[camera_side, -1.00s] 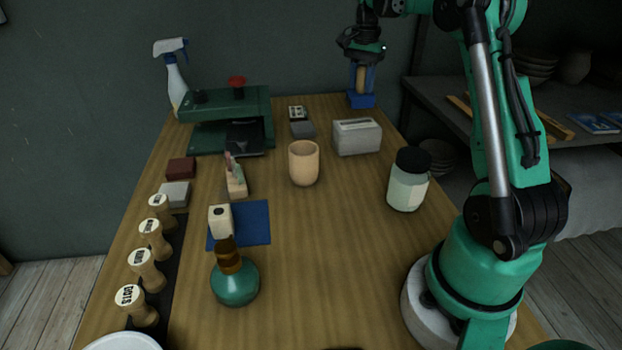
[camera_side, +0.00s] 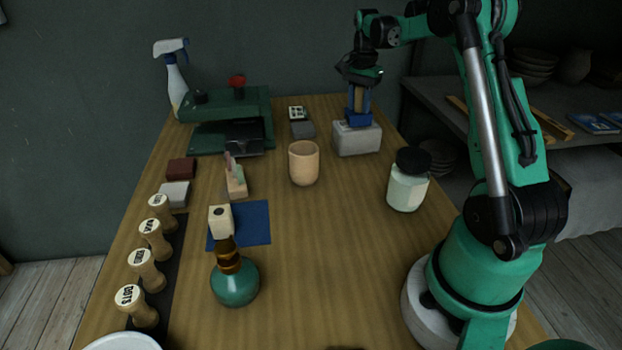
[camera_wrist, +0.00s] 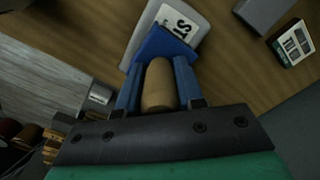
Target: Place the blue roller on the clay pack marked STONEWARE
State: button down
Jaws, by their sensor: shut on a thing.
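The blue roller, with a blue lower part (camera_side: 358,118) and a pale wooden handle (camera_wrist: 159,84), is upright in my gripper (camera_side: 359,97). My gripper is shut on the handle, and its fingers show on either side of it in the wrist view. The light grey clay pack (camera_side: 357,141) lies at the back right of the table, directly below the roller. In the wrist view the pack (camera_wrist: 143,35) shows a white label with "ST", the rest covered by the blue part. I cannot tell whether roller and pack touch.
A dark grey block (camera_side: 302,129) and a small labelled box (camera_side: 297,113) lie left of the pack. A tan cup (camera_side: 304,163) and a dark-lidded jar (camera_side: 408,180) stand nearer. A green press (camera_side: 230,118) is at back left.

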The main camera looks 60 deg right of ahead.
jog(key=shift+f, duration=0.25)
jog(key=c, duration=0.5)
grip_release()
jog(key=shift+c, duration=0.2)
notch_tip(320, 180, up, 13)
jog(key=shift+f, duration=0.1)
jog(key=shift+w+a+r, duration=0.15)
jog(key=shift+a+r, duration=0.2)
jog(key=w+a+r+n+t+h, duration=0.1)
jog(key=w+a+n+t, duration=0.1)
jog(key=a+n, duration=0.45)
jog(key=s+a+f+n+t, duration=0.2)
jog(key=s+a+f+n, duration=0.2)
jog(key=a, duration=0.6)
jog(key=s+a+f+n+t+y, duration=0.1)
jog(key=s+a+f+n+t, duration=0.2)
jog(key=a+f+n, duration=0.3)
jog(key=s+a+n, duration=0.1)
jog(key=a, duration=0.4)
jog(key=shift+a, duration=0.2)
jog(key=shift+n, duration=0.25)
